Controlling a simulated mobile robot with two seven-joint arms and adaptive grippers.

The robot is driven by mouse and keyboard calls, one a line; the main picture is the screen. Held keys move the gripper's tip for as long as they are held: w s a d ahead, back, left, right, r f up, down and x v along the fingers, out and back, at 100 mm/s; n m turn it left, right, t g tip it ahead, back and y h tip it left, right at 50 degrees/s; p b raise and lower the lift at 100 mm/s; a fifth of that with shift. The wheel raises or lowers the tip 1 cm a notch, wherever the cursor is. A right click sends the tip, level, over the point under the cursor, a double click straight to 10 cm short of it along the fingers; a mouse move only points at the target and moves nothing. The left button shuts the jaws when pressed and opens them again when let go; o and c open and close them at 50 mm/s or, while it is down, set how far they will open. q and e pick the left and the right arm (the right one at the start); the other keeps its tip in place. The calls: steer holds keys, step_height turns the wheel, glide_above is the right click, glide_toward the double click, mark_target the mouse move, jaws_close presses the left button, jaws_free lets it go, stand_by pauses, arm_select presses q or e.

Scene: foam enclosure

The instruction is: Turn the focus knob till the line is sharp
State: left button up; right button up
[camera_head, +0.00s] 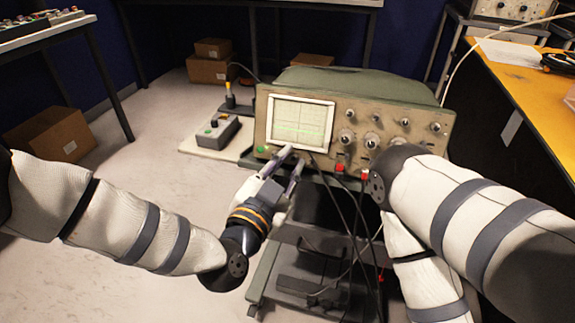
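The oscilloscope (390,100) stands on a cart, its front panel facing me. Its screen (300,120) shows a green horizontal trace that looks like a broad, soft band. My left gripper (293,157) reaches up to the panel just below the screen. Its two fingers are apart, with a gap between the tips. A small knob may be at or between the fingertips, but the fingers hide that spot, so I cannot tell contact. Several other knobs (372,141) sit right of the screen. My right arm crosses the right side; its gripper is out of view.
Black cables and red plugs (340,168) hang from the panel's lower edge. A small box with buttons (216,132) lies on a pale board left of the oscilloscope. The cart (262,273) stands below. An orange-topped bench (525,88) is at right.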

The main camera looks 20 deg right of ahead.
arm_select(q)
steer(key=v, duration=1.2)
steer(key=shift+a+f, duration=0.1)
steer(key=shift+f, duration=0.05)
steer(key=s+a+f+n+g+y+p, duration=0.1)
steer(key=s+a+f+n+g+y, duration=0.25)
steer(key=s+a+f, duration=0.4)
steer(key=s+a+f+n+g+y+p, duration=0.15)
steer(key=s+a+f+g, duration=0.3)
steer(key=f, duration=0.55)
steer(key=s+a+f+n+g+y, duration=0.1)
steer(key=s+a+n+g+y, duration=0.2)
steer(key=s+a, duration=0.5)
steer(key=s+a+f+n+g+y+p, duration=0.1)
steer(key=s+a+n+g, duration=0.4)
steer(key=s, duration=1)
steer(key=a+f+y, duration=0.1)
steer(key=a+y, duration=0.1)
steer(key=a, duration=0.1)
steer(key=shift+a+n, duration=0.25)
steer(key=shift+n, duration=0.05)
arm_select(e)
steer(key=w+r+t, duration=0.1)
steer(key=w+r, duration=0.3)
steer(key=shift+w+r+t, duration=0.3)
steer(key=shift+r+t, duration=0.1)
